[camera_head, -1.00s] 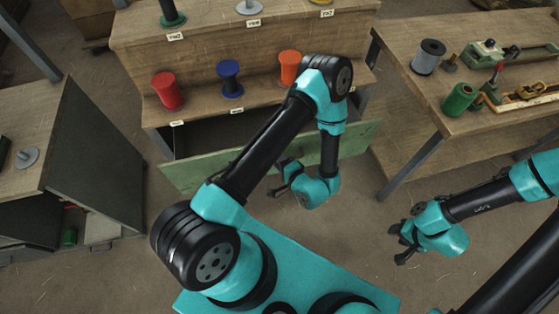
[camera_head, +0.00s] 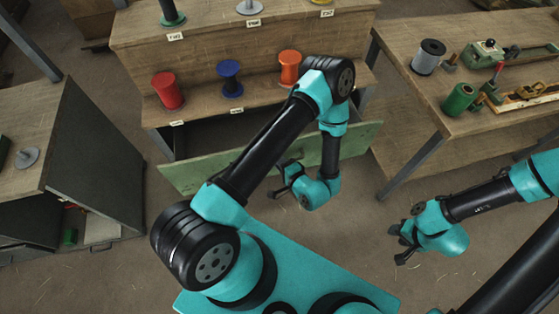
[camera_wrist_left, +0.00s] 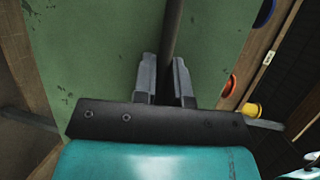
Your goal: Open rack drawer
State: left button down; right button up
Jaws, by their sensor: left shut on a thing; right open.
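The rack (camera_head: 205,44) stands at the back with spools on its stepped shelves. Its green-fronted drawer (camera_head: 190,175) is pulled out, with a dark gap behind the front. My left gripper (camera_head: 281,180) is at the drawer front, partly hidden by my arm in the head view. In the left wrist view its two fingers (camera_wrist_left: 166,82) are shut around a dark bar handle (camera_wrist_left: 172,35) in front of the green panel (camera_wrist_left: 100,50). My right gripper (camera_head: 398,244) is open and empty over the floor on the right, apart from the drawer.
Red (camera_head: 167,90), blue (camera_head: 230,80) and orange (camera_head: 289,68) spools stand on the rack's lower shelf. A workbench (camera_head: 480,100) with a grey spool (camera_head: 428,57) and a green spool (camera_head: 459,99) is at right. A dark cabinet (camera_head: 90,150) stands at left.

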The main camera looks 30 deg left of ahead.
pick_arm(q)
jog(key=s+d, duration=0.6)
jog(key=shift+s+d, duration=0.25)
jog(key=shift+s, duration=0.1)
jog(key=c, duration=1.2)
grip_release()
jog(key=shift+v, duration=6.05)
jog(key=shift+a, duration=0.15)
jog(key=shift+x, duration=5.05)
